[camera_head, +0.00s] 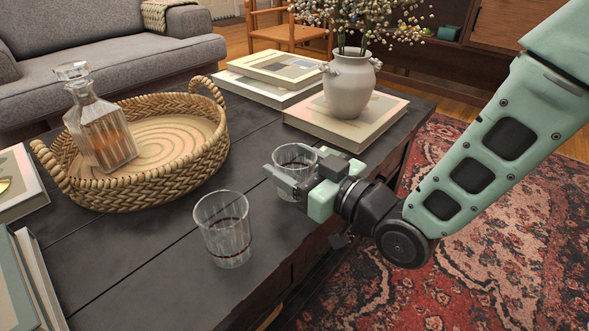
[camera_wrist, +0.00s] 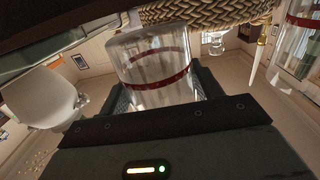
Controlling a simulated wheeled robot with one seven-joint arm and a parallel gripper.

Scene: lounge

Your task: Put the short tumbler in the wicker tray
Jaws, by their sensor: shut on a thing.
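The short tumbler (camera_head: 294,156), clear glass with a dark red band, is between the fingers of my gripper (camera_head: 298,178), near the table's right edge. My gripper is shut on it. In the wrist view the tumbler (camera_wrist: 152,58) fills the space between the fingers. Its lower part is hidden by the fingers in the head view, so I cannot tell whether it touches the table. The wicker tray (camera_head: 215,137), oval with two loop handles, sits to the left of my gripper. A glass decanter (camera_head: 108,140) with amber liquid stands in its left part.
A taller, similar glass (camera_head: 223,232) stands upright in front of the tray, left of my gripper. A vase (camera_head: 350,88) on a book (camera_head: 390,113) stands behind my gripper. More books (camera_head: 268,78) lie behind the tray. The tray's right part is free.

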